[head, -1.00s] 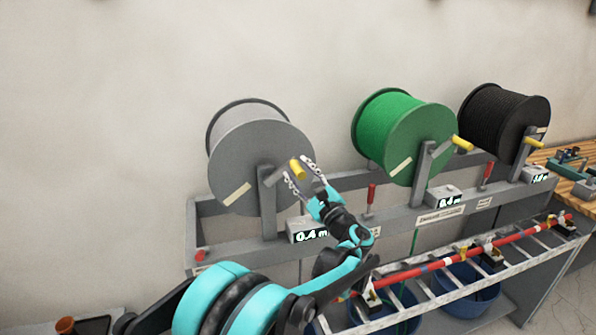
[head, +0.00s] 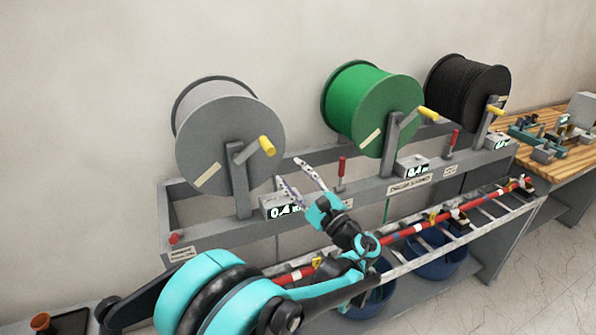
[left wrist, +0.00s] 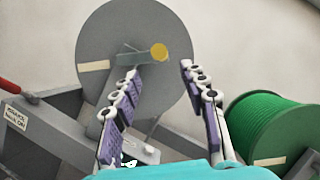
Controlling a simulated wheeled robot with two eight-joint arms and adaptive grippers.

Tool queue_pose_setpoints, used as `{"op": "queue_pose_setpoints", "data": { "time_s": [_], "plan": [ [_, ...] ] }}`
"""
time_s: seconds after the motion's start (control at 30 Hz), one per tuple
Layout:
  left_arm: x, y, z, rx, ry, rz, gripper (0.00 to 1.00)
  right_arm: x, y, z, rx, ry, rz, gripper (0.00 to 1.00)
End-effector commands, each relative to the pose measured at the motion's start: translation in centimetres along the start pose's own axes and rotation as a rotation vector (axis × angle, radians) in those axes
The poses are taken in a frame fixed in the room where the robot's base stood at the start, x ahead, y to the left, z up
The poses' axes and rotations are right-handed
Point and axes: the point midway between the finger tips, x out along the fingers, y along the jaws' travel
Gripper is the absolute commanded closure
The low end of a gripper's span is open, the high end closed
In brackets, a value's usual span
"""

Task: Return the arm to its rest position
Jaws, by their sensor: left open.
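My left gripper (head: 292,176) is in front of the grey spool, lower right of its crank, with its two fingers spread and nothing between them. In the left wrist view the open fingers (left wrist: 160,78) point toward the grey spool (left wrist: 105,40) and its yellow crank knob (left wrist: 159,52). In the head view the knob (head: 267,146) is clear of the fingers. My left arm (head: 215,290) comes in from the lower left, over the front rail. My right gripper is not in view.
A green spool (head: 368,105) and a black spool (head: 465,90) stand to the right on the grey rack. A red rod (head: 395,235) lies along a ladder-like rail in front. Blue bins (head: 440,262) sit below. A wooden bench (head: 560,160) is at the right.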

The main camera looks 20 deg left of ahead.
Motion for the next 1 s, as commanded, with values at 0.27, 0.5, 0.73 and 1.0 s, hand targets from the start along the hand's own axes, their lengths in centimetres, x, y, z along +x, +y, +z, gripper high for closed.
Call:
{"op": "queue_pose_setpoints", "data": {
  "time_s": [0.27, 0.5, 0.73, 1.0],
  "plan": [
    [0.2, 0.8, 0.0, -0.023, 0.028, 0.024, 0.56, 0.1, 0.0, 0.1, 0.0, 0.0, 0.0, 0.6],
    [-1.2, 9.8, -1.0, -0.32, 0.316, 0.335, 0.56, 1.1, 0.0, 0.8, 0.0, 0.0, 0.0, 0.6],
    [-10.2, 19.0, -2.6, -0.791, 0.598, 0.83, 0.56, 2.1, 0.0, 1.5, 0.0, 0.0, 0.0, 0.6],
    [-22.8, 22.8, -3.2, -1.294, 0.731, 1.405, 0.56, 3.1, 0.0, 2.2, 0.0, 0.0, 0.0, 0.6]
  ]
}}
